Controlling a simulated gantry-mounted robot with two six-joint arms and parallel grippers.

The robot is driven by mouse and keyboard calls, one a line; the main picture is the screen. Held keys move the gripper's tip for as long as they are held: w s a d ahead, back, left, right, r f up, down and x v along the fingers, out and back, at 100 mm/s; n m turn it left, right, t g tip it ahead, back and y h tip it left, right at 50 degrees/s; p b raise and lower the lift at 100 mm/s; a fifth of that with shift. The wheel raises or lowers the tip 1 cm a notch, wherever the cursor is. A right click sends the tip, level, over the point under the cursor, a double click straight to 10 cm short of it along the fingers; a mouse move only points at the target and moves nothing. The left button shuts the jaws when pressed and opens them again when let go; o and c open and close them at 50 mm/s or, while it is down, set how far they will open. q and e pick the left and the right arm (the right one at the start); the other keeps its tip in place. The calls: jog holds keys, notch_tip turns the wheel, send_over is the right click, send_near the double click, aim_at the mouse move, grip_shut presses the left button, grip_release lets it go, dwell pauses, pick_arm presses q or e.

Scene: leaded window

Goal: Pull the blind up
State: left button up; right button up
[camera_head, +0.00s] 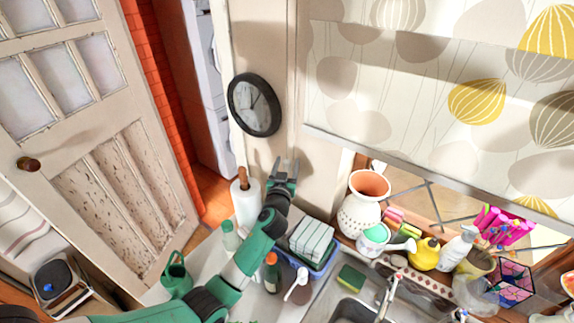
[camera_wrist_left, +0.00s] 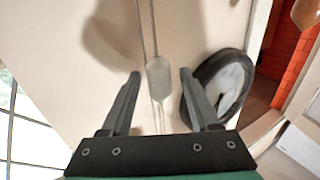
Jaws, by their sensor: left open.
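The blind (camera_head: 400,85) hangs at the upper right of the head view, partly lowered over the window. It is pale, with beige, grey and yellow rounded shapes, and its straight lower edge slants down to the right. My left gripper (camera_head: 284,172) is open in front of the wall strip to the left of the blind. In the left wrist view a thin cord with a pale, elongated pull (camera_wrist_left: 158,78) hangs by the wall. It shows between the two open fingers of my left gripper (camera_wrist_left: 160,73). I cannot tell how far beyond the fingertips it is. My right gripper is not in view.
A round black-rimmed clock (camera_head: 254,104) hangs just left of my left gripper. Below are a paper towel roll (camera_head: 245,206), a white vase (camera_head: 360,215), a blue tub (camera_head: 320,268) and bottles around the sink. A panelled door (camera_head: 85,150) stands at the left.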

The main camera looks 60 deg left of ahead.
pick_arm(q)
grip_shut()
dwell(1.4)
